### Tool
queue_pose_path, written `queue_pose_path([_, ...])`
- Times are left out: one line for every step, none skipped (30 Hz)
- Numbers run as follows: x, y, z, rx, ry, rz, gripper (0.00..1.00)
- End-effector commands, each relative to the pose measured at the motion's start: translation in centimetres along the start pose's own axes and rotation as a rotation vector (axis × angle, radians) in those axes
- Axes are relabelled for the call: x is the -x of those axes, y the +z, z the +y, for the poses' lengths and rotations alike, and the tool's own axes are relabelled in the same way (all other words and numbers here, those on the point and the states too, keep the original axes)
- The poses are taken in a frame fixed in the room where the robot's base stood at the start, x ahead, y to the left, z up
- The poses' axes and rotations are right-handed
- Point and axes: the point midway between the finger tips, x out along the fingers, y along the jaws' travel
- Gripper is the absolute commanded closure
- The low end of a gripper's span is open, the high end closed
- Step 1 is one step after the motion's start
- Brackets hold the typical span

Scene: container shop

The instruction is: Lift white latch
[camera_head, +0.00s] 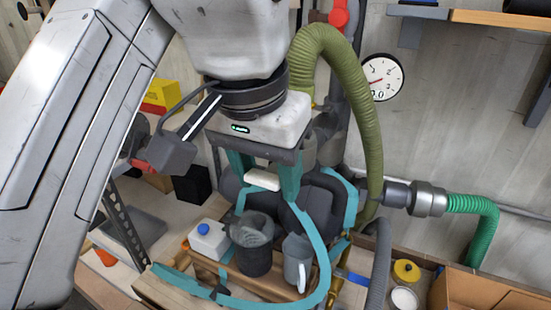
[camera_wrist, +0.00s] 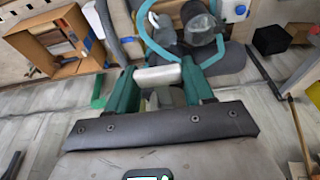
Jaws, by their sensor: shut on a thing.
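The white latch (camera_head: 262,180) is a short, pale, rounded bar. It lies across the gap between the two teal fingers of my gripper (camera_head: 264,184), which is shut on it. In the wrist view the latch (camera_wrist: 157,77) spans between the fingertips of my gripper (camera_wrist: 160,78), one at each end. What the latch is fixed to is hidden behind the fingers and cannot be told.
A dark cup (camera_head: 252,258), a grey mug (camera_head: 297,262) and a white container with a blue cap (camera_head: 209,240) stand close below on a wooden crate. A thick olive hose (camera_head: 355,105) rises on the right. A round gauge (camera_head: 382,77) hangs on the wall.

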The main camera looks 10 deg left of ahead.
Motion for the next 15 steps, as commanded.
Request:
queue_pose_path([0.06, -0.09, -0.06, 0.001, -0.002, -0.003, 0.79])
queue_pose_path([0.07, -0.10, -0.06, 0.001, -0.002, -0.005, 0.79])
queue_pose_path([0.08, -0.11, -0.06, 0.001, -0.001, -0.007, 0.79])
queue_pose_path([0.09, -0.12, -0.06, 0.001, -0.001, -0.007, 0.79])
queue_pose_path([0.10, -0.12, -0.06, 0.001, -0.001, -0.008, 0.79])
queue_pose_path([0.11, -0.13, -0.06, 0.001, -0.001, -0.008, 0.79])
queue_pose_path([0.11, -0.13, -0.06, 0.001, -0.001, -0.008, 0.79])
queue_pose_path([0.12, -0.14, -0.06, 0.001, -0.001, -0.008, 0.79])
queue_pose_path([0.13, -0.14, -0.06, 0.001, -0.002, -0.007, 0.79])
queue_pose_path([0.13, -0.15, -0.06, 0.001, -0.002, -0.007, 0.79])
queue_pose_path([0.14, -0.15, -0.06, 0.001, -0.002, -0.007, 0.79])
queue_pose_path([0.14, -0.16, -0.06, 0.001, -0.002, -0.007, 0.79])
queue_pose_path([0.15, -0.16, -0.06, 0.001, -0.002, -0.006, 0.79])
queue_pose_path([0.16, -0.16, -0.06, 0.001, -0.002, -0.006, 0.79])
queue_pose_path([0.16, -0.17, -0.06, 0.001, -0.002, -0.006, 0.45])
